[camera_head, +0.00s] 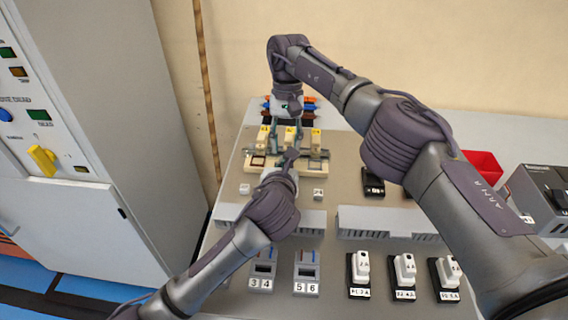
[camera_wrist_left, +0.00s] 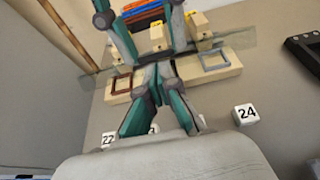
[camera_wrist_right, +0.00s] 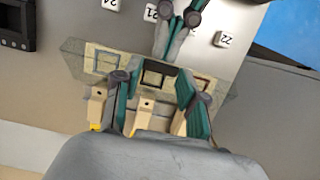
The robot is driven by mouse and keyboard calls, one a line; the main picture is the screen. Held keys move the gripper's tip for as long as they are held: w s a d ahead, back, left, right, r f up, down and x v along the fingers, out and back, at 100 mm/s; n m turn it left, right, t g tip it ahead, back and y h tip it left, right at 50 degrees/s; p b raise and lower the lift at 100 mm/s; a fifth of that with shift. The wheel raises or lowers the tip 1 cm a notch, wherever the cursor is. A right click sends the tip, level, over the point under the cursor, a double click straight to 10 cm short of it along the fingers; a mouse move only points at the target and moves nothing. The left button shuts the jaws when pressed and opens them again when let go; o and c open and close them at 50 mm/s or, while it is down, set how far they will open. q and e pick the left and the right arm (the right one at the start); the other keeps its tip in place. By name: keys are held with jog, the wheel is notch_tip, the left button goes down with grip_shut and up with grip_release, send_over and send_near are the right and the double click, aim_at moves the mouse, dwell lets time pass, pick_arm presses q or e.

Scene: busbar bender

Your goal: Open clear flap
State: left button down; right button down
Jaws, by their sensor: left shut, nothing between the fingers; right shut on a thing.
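The clear flap (camera_wrist_right: 74,58) is a see-through strip across a row of beige blocks with small square frames. It also shows in the left wrist view (camera_wrist_left: 236,42). My right gripper (camera_head: 286,130) reaches down from the far side. Its fingers sit on either side of the middle beige block (camera_wrist_right: 150,106) and are shut on it. My left gripper (camera_head: 291,155) is shut and empty, with its tips close to the near edge of the middle unit. In the right wrist view it comes in from the top (camera_wrist_right: 174,38). Whether it touches the flap cannot be told.
Small white number tags (camera_wrist_left: 246,114) lie in front of the blocks. Grey ducts (camera_head: 385,222) and white switches (camera_head: 405,270) stand nearer. A red bin (camera_head: 484,166) is at the right, a tall grey cabinet (camera_head: 130,100) at the left. My two arms come close together over the blocks.

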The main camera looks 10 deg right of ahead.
pick_arm(q)
jog(key=shift+w+r, duration=0.45)
jog(key=shift+r, duration=0.4)
pick_arm(e)
jog(key=c, duration=1)
grip_release()
pick_arm(q)
jog(key=shift+w+d, duration=0.1)
pick_arm(e)
jog(key=o, duration=0.4)
jog(key=shift+f, duration=0.15)
jog(key=shift+c, duration=0.2)
pick_arm(q)
jog(key=shift+f, duration=0.1)
